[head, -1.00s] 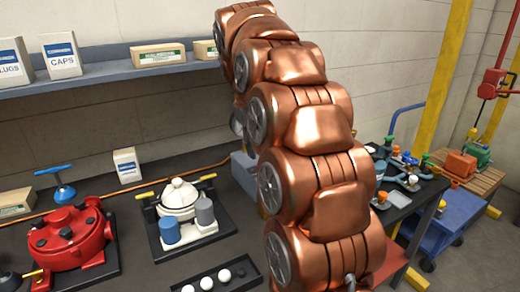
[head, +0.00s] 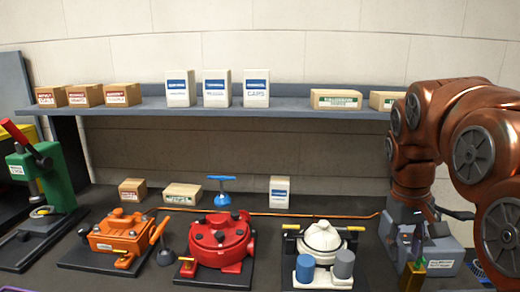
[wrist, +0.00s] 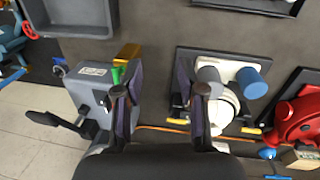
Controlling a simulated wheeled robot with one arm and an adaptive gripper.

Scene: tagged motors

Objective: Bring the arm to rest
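My copper arm fills the right side of the head view, bent over and pointing down at the bench. My gripper (head: 417,245) hangs low there, partly lost against a grey machine (head: 448,256). In the wrist view my gripper (wrist: 161,94) is open, its two dark fingers wide apart with only bare bench between them. The grey machine (wrist: 88,92) lies left of the fingers, beside a brass block with a green part (wrist: 126,56). The white-domed motor (wrist: 226,110) lies right of them; it also shows in the head view (head: 322,238).
A red motor (head: 216,243), an orange motor (head: 112,236) and a green press (head: 48,178) stand along the bench (head: 262,270). A shelf (head: 280,112) with several boxes runs above. A grey bin (wrist: 70,32) lies at the wrist view's upper left.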

